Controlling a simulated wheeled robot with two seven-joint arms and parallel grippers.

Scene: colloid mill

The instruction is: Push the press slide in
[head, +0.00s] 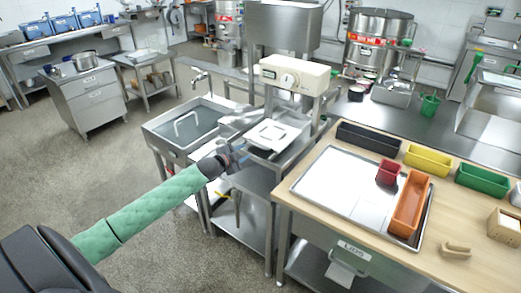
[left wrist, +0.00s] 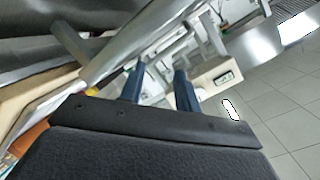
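Below the head, a pale, flat slide with a raised handle (head: 272,134) lies on a metal tray-like frame. My left gripper (head: 232,158) is just to the left of and in front of this slide, near the frame's left edge. In the left wrist view my left gripper (left wrist: 158,84) has its two dark blue fingers apart, with nothing seen between them. Pale metal press parts show beyond the fingertips. I cannot tell whether the fingers touch the slide. My right gripper is not in view.
A sink (head: 190,130) stands left of the press. A wooden table (head: 460,205) at right carries a metal tray (head: 330,185), an orange bin (head: 410,203) and other coloured bins. A steel cart (head: 88,100) stands at far left. Floor at left is clear.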

